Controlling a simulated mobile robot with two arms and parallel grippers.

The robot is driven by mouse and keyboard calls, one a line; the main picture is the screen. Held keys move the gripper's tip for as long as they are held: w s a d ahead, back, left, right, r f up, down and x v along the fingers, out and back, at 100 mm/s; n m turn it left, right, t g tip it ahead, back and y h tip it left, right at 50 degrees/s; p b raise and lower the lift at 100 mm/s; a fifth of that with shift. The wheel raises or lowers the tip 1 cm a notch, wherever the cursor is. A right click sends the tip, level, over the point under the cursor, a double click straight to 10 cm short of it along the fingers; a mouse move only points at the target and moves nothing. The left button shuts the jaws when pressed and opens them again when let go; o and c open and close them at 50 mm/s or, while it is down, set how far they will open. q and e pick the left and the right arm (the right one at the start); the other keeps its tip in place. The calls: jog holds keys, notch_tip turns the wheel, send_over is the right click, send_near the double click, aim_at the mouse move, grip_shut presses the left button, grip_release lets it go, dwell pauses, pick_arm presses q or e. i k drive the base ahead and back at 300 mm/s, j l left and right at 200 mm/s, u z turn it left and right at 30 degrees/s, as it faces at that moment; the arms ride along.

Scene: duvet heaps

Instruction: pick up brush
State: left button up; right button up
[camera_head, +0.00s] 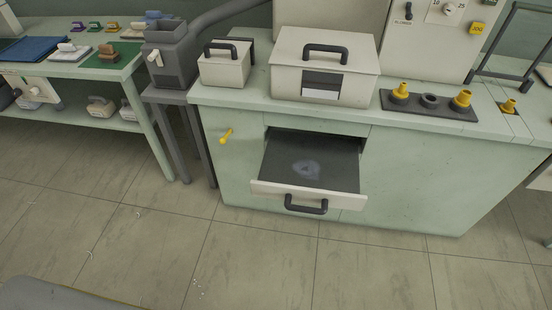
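I cannot make out for certain which thing is the brush. On the left table, a brown object with a handle (108,53) lies on a green mat (124,61) and may be a brush. A similar white object (66,49) sits to its left by a blue mat (30,50). Several small coloured handled pieces stand in a row behind them, among them a purple one (78,27) and a green one (95,27). Neither of my grippers shows in the view.
A pale green cabinet (400,190) has its drawer (270,187) pulled open, with a whitish smudge inside. Two lidded cases (325,68) (222,70) stand on top. A grey bin-like machine (170,60) stands between table and cabinet. The tiled floor in front is mostly clear.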

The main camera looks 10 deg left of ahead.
aim_at(108, 54)
jog(key=u, duration=1.35)
